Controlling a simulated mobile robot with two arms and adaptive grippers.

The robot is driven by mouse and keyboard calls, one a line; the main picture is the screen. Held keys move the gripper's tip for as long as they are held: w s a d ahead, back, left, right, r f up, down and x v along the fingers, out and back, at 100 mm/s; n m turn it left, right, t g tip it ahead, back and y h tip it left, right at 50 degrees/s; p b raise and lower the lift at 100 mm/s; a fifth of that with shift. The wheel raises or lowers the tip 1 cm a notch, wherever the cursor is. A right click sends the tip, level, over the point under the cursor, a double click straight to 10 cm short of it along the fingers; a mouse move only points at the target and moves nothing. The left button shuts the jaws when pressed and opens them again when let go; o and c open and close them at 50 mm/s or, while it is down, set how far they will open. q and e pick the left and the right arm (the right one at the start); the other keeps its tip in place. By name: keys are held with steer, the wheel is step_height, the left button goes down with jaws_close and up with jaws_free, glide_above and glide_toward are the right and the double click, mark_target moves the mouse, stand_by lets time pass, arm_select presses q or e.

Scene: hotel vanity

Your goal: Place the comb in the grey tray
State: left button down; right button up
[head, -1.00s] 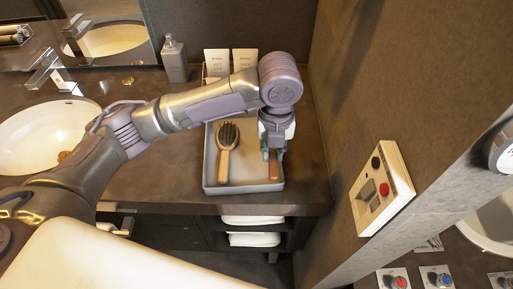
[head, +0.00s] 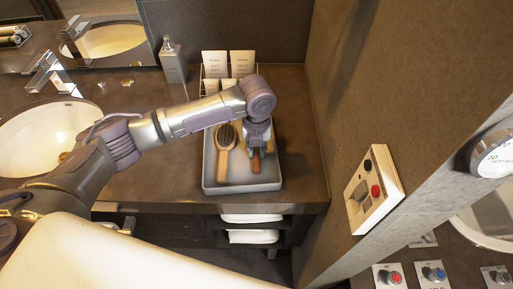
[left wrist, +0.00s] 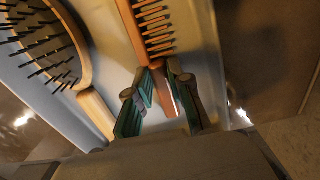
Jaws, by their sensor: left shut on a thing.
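The comb (head: 256,164) is orange-brown with a row of teeth along one side. My left gripper (head: 257,150) points down over the right part of the grey tray (head: 242,188) and is shut on the comb. In the left wrist view the comb (left wrist: 149,28) runs up from between the fingertips (left wrist: 160,88), with its toothed end beyond them. The comb is within the tray's outline; whether it touches the tray floor I cannot tell. The gripper hides part of it in the head view. My right gripper is not in view.
A wooden hairbrush (head: 224,150) lies in the left part of the tray, also seen in the left wrist view (left wrist: 97,112). A holder with white cards (head: 228,64) stands behind the tray, a grey dispenser (head: 173,65) to its left. A wall rises on the right.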

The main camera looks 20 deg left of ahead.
mark_target(257, 154)
arm_select(q)
steer(key=shift+f, duration=0.1)
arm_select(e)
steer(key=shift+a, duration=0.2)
arm_select(q)
steer(key=c, duration=1.1)
jaws_free()
steer(key=shift+o, duration=0.2)
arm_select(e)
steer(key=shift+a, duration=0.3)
arm_select(q)
step_height(257, 154, up, 12)
steer(key=b, duration=0.2)
steer(key=shift+s+r, duration=0.2)
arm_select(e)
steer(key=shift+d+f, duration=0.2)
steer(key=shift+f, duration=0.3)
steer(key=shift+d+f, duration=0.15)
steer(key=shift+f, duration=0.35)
arm_select(q)
steer(key=shift+d, duration=0.1)
